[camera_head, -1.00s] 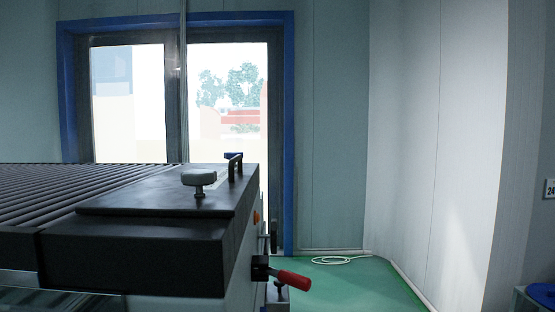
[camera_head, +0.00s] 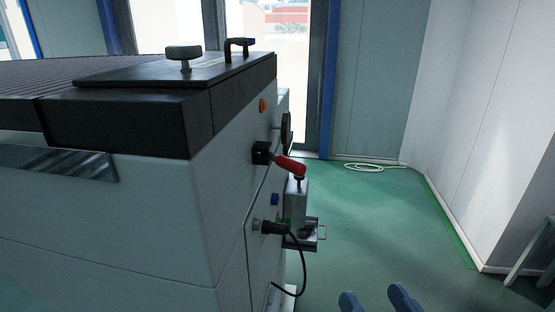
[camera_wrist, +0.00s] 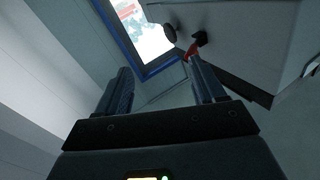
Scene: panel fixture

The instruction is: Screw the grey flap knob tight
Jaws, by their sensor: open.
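A grey round knob (camera_head: 184,54) stands on a short stem on the flat black plate (camera_head: 150,79) on top of the machine. A gap shows between the knob's head and the plate. My gripper (camera_head: 376,298) is low at the bottom edge of the head view, to the right of the machine and well below the knob. Only its two blue-grey fingertips show there. In the wrist view my gripper (camera_wrist: 160,80) is open, with nothing between its fingers. I cannot make out the grey knob in the wrist view.
The machine's side carries a red lever (camera_head: 289,165), an orange button (camera_head: 263,105), a plug with a black cable (camera_head: 303,270) and a small metal bracket (camera_head: 305,228). A black handle (camera_head: 237,48) stands behind the knob.

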